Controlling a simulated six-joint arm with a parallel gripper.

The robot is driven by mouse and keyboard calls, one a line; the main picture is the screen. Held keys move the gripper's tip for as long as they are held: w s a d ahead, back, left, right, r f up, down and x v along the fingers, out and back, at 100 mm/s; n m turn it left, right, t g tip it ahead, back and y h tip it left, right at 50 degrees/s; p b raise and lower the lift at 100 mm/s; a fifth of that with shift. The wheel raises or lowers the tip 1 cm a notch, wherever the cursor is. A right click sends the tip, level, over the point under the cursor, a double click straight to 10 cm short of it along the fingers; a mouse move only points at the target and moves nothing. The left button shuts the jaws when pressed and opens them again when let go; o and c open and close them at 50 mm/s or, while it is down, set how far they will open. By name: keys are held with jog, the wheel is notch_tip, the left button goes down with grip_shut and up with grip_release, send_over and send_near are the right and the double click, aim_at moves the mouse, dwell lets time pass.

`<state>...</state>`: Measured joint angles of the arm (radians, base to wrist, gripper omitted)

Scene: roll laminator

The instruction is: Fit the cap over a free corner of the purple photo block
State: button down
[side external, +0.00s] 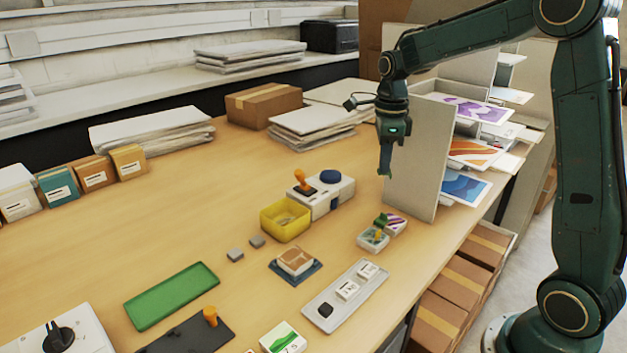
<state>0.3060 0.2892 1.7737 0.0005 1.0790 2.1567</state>
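The purple photo block (397,223) is a small white-sided block with a purple striped top, on the table right of centre. A small green piece (381,219) sits at its left edge; I cannot tell whether it is on a corner or only touching. Two small grey pieces (235,254) (257,241) that look like caps lie on the table left of the block, below the yellow bin. Which piece is the task's cap is unclear. My gripper (385,172) points down, well above the table and beyond the block; its fingers overlap in this view, and no held object shows.
A pale green-topped block (373,240) stands against the purple one. A yellow bin (285,219) and a white device with an orange handle (328,195) stand left of them. A grey tray (347,293) lies in front. A tall panel (418,160) stands close right of my gripper.

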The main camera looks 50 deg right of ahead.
jog(key=s+d+m, duration=0.1)
jog(key=s+m, duration=0.1)
jog(key=m, duration=0.6)
send_over(400, 220)
jog(key=shift+f, duration=2.75)
jog(key=shift+f, duration=0.15)
jog(key=shift+f, duration=2.9)
jog(key=shift+f, duration=0.4)
